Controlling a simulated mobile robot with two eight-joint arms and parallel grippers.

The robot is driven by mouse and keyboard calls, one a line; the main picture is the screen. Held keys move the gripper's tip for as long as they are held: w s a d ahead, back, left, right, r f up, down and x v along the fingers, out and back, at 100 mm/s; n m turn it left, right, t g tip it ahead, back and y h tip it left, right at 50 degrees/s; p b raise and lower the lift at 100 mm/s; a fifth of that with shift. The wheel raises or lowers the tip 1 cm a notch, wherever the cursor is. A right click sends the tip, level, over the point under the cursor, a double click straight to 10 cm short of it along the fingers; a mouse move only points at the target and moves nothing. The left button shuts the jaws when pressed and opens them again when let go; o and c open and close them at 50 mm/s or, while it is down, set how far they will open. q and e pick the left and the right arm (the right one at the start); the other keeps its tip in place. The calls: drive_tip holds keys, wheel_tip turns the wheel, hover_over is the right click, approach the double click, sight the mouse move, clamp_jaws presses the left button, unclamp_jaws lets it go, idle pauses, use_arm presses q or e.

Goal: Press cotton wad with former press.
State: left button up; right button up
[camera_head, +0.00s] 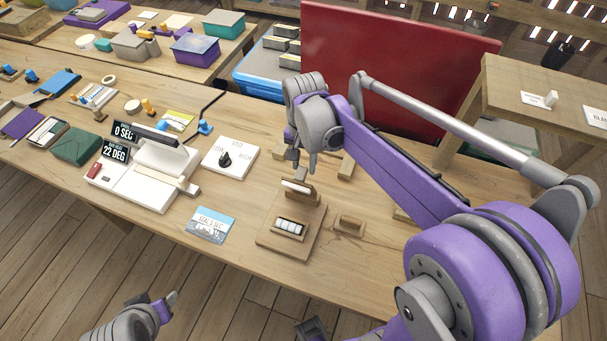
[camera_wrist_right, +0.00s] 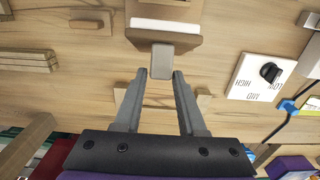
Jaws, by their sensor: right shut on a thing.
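The former press stands on a wooden base (camera_head: 275,242) near the front of the table. Its hinged wooden lid (camera_head: 298,186) is tilted up, with a pale face. White cotton (camera_head: 290,226) lies in the slot of the wooden block in front of the lid. My right gripper (camera_head: 303,168) is behind the raised lid, pointing down. In the right wrist view, its fingers (camera_wrist_right: 160,76) are on either side of the press's greyish handle tab (camera_wrist_right: 161,60), at the fingertips. My left gripper (camera_head: 165,303) is at the bottom left, off the table; its jaw opening is unclear.
A small wooden block (camera_head: 348,224) lies right of the press. A blue-white card (camera_head: 210,225), a white dial box (camera_head: 230,158) and a white sealer (camera_head: 145,175) stand left. A red panel (camera_head: 395,75) rises behind.

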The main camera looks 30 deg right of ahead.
drive_tip(key=shift+w+d, duration=0.55)
drive_tip(key=shift+d, duration=0.1)
drive_tip(key=shift+w+d, duration=0.2)
drive_tip(key=o, duration=1.1)
drive_tip(key=shift+c, duration=0.2)
use_arm(q)
drive_tip(key=r+p, duration=0.1)
drive_tip(key=w+r+p, duration=0.1)
drive_tip(key=r, duration=0.1)
drive_tip(key=w+r+p, duration=0.1)
drive_tip(key=r, duration=0.1)
drive_tip(key=shift+p, duration=0.35)
use_arm(e)
wheel_tip(320, 180, up, 7)
drive_tip(key=shift+f, duration=0.1)
use_arm(q)
drive_tip(key=shift+s, duration=0.1)
use_arm(e)
drive_tip(key=shift+s, duration=0.1)
